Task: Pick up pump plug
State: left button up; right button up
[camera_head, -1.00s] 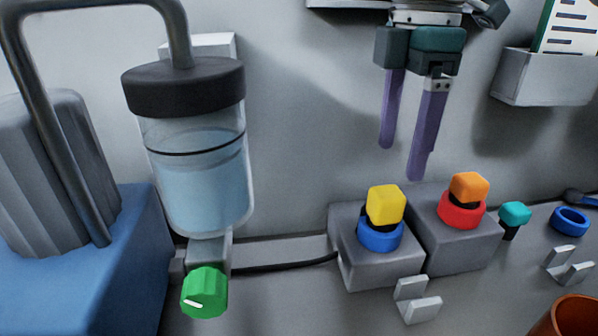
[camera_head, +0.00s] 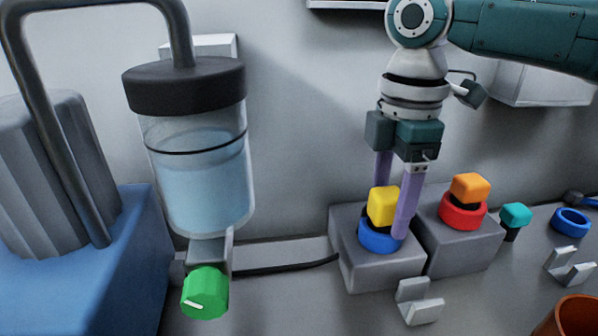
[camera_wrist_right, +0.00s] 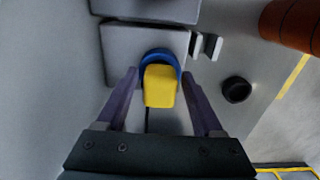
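A yellow plug (camera_head: 382,206) stands in a blue ring socket (camera_head: 378,238) on a grey box (camera_head: 385,270). An orange plug (camera_head: 470,187) sits in a red ring (camera_head: 462,211) on the box to its right. I cannot tell from markings which is the pump plug. My right gripper (camera_head: 388,218) is open, its purple fingers down on either side of the yellow plug; the far finger is partly hidden behind it. The right wrist view shows the yellow plug (camera_wrist_right: 160,88) between the spread fingers, with gaps on both sides. My left gripper is out of view.
A teal plug (camera_head: 515,214), a blue ring (camera_head: 570,221) and an orange cup (camera_head: 572,318) lie to the right. Grey brackets (camera_head: 418,303) project nearby. A liquid jar (camera_head: 197,170) and green knob (camera_head: 205,291) stand left. A black cable runs to the grey box.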

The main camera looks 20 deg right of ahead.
grip_shut()
dwell(0.3)
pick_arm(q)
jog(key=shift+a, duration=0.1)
pick_arm(e)
jog(key=shift+r, duration=0.15)
